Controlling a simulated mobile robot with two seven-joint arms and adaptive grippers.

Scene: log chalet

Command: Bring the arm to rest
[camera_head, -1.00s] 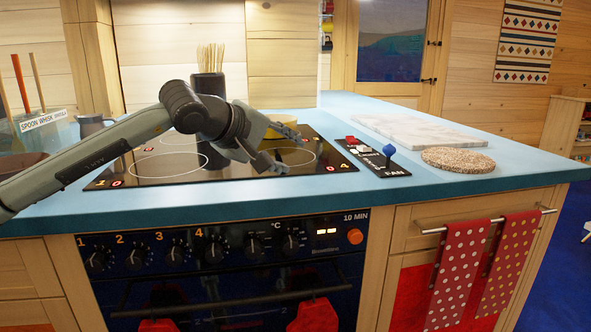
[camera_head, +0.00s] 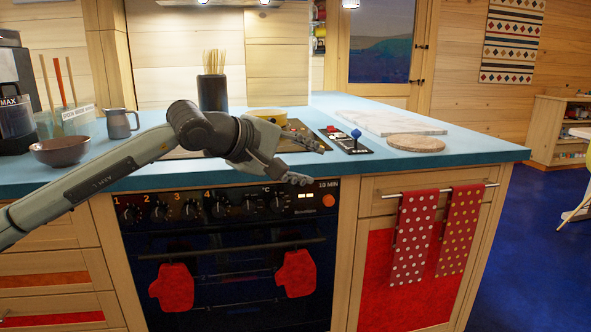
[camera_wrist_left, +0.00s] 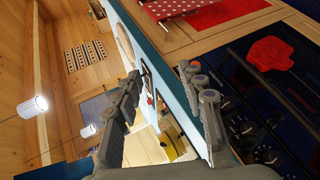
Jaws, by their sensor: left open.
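My left arm comes in from the left in the head view. Its gripper (camera_head: 308,161) is open, with nothing seen between the fingers, in front of the counter's front edge by the oven's control panel. In the left wrist view the two fingers of this gripper (camera_wrist_left: 165,112) stand apart, and the blue counter edge shows between them. My right gripper does not show.
The blue counter (camera_head: 470,153) holds a cooktop (camera_head: 182,153), a yellow pan (camera_head: 268,114), a fan switch panel (camera_head: 345,141), a marble board (camera_head: 385,121), a round mat (camera_head: 415,143) and a bowl (camera_head: 60,151). Below is the oven (camera_head: 235,290) with red mitts (camera_head: 172,287). Blue floor (camera_head: 530,240) is free at right.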

